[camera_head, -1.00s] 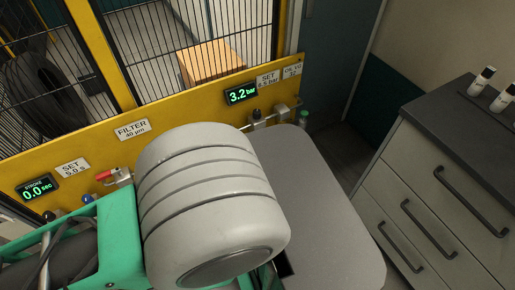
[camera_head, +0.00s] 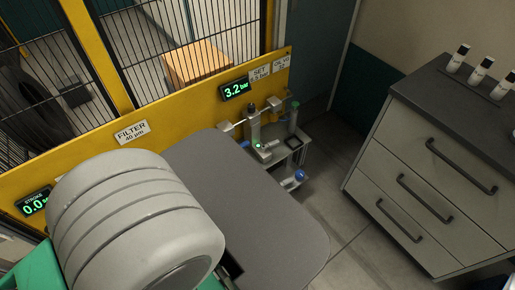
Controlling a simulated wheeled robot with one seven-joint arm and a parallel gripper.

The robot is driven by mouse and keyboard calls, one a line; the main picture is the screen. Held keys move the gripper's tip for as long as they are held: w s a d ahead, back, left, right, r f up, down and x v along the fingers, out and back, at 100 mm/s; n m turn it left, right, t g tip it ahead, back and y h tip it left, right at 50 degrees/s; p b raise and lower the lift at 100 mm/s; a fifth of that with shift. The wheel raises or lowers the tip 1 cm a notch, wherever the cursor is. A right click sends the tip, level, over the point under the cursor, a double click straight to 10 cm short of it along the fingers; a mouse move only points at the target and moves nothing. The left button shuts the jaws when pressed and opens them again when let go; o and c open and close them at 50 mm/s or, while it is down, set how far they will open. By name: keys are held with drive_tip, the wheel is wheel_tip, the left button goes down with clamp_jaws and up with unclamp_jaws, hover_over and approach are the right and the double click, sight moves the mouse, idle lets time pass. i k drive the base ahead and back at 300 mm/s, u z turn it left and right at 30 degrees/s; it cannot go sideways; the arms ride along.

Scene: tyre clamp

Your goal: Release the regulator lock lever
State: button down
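The yellow panel's right end carries a lit display (camera_head: 236,90) reading 3.2 bar. Below and right of it is a slim upright grey unit (camera_head: 254,125), which looks like the regulator. A small green light shows at its lower part. A lock lever on it is too small to make out. Beside it stands a green-topped unit (camera_head: 294,108) under another label. My gripper is not in view, so its state does not show.
Large grey rounded forms close to the camera hide the lower left and middle. A cage with yellow posts (camera_head: 103,50) stands behind the panel (camera_head: 75,165). A grey drawer cabinet (camera_head: 430,175) with several bottles stands at right. Floor (camera_head: 340,215) is clear between panel and cabinet.

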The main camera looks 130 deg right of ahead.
sight(269, 144)
drive_tip(key=z, duration=0.05)
drive_tip(key=i, duration=0.35)
drive_tip(key=z, duration=4.9)
drive_tip(key=i, duration=0.45)
drive_tip(key=z, duration=1.2)
drive_tip(key=i, duration=1.15)
drive_tip(key=u, duration=0.05)
